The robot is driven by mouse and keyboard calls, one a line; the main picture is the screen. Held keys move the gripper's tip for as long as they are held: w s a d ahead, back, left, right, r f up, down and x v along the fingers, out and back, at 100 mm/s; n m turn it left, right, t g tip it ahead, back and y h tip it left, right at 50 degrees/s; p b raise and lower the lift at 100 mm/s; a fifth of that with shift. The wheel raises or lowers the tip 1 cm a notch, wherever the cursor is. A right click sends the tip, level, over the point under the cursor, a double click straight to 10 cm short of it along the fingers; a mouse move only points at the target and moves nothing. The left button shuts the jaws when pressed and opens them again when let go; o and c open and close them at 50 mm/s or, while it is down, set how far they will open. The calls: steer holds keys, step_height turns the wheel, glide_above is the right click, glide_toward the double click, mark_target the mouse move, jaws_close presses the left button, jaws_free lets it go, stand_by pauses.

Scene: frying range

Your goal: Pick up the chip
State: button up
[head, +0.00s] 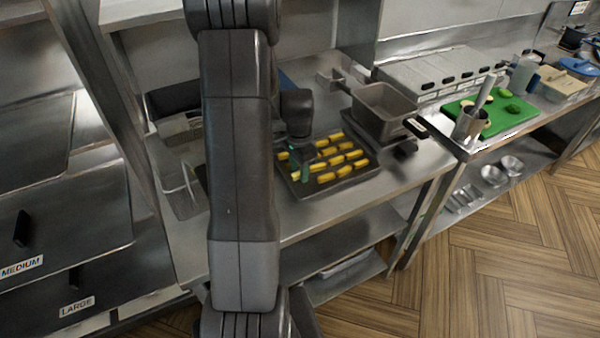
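Several yellow chips (326,177) lie in rows on a dark tray (345,186) on the steel counter, in the middle of the head view. My gripper (302,172) is over the left part of the tray, with greenish fingers pointing down among the chips. My arm crosses the picture in front of the counter and hides what lies behind it. The gripper is small in the picture, and I cannot tell whether its fingers are apart or closed, or whether a chip is between them.
A metal fryer pan (383,112) with a dark handle stands behind the tray. A green cutting board (508,113) and a metal container (468,127) are to the right. A wire basket (181,190) is left of my arm. Wooden floor (500,240) is clear at right.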

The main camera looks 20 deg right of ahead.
mark_target(299, 173)
jaws_close()
stand_by(0.4)
step_height(299, 173, up, 10)
steer(key=b, duration=0.1)
stand_by(0.4)
